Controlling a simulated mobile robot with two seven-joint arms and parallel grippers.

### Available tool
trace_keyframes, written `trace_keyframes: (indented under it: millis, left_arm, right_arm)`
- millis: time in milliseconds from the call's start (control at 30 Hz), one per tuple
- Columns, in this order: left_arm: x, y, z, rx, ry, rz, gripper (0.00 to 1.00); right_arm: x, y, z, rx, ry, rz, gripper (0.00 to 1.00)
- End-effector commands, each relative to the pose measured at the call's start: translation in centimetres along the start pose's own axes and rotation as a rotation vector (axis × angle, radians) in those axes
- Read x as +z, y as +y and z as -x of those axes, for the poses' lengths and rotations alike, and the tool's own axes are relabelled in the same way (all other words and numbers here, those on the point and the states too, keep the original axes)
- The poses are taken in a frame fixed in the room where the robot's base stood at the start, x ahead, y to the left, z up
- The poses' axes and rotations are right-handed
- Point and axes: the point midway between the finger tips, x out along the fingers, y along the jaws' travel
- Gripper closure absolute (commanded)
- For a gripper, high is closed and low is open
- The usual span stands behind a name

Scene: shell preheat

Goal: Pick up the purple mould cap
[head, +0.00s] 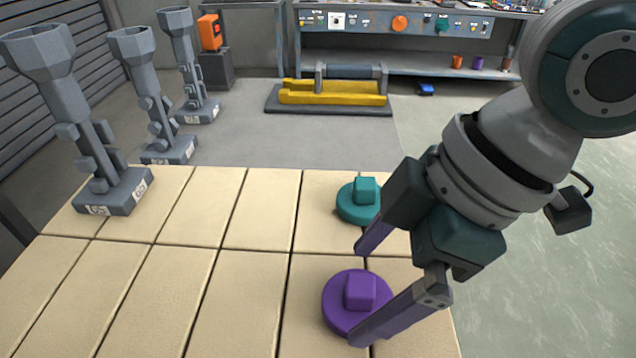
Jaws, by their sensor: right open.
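The purple mould cap (343,297), a round disc with a block-shaped knob on top, sits on the tan tiled table (180,290) near its front right. My right gripper (364,292) reaches in from the right with its two purple-tipped fingers spread apart. One fingertip is behind the cap's knob and the other overlaps the cap's front right edge in the picture. I cannot tell whether either finger touches the cap. The gripper holds nothing. My left gripper is not in view.
A teal mould cap (355,204) sits behind the purple one, close to my right gripper. Several grey stands with cup tops (112,190) stand at the left. A yellow and grey fixture (330,95) lies on the floor mat behind. The table's middle is clear.

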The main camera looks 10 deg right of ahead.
Motion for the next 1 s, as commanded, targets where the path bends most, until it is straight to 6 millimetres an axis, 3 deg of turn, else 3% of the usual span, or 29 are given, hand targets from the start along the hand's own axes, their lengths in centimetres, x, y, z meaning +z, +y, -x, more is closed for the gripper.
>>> trace_keyframes:
  millis: [133,400,1000]
  left_arm:
    - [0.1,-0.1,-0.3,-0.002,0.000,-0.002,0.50]
    - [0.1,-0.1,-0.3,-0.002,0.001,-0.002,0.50]
    - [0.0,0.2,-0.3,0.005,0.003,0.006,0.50]
  right_arm:
    - [0.0,-0.1,-2.0,-0.002,0.000,-0.001,0.00]
    - [0.0,0.0,-2.3,0.001,0.000,0.000,0.00]
    - [0.0,0.0,-2.2,0.001,0.000,0.000,0.66]
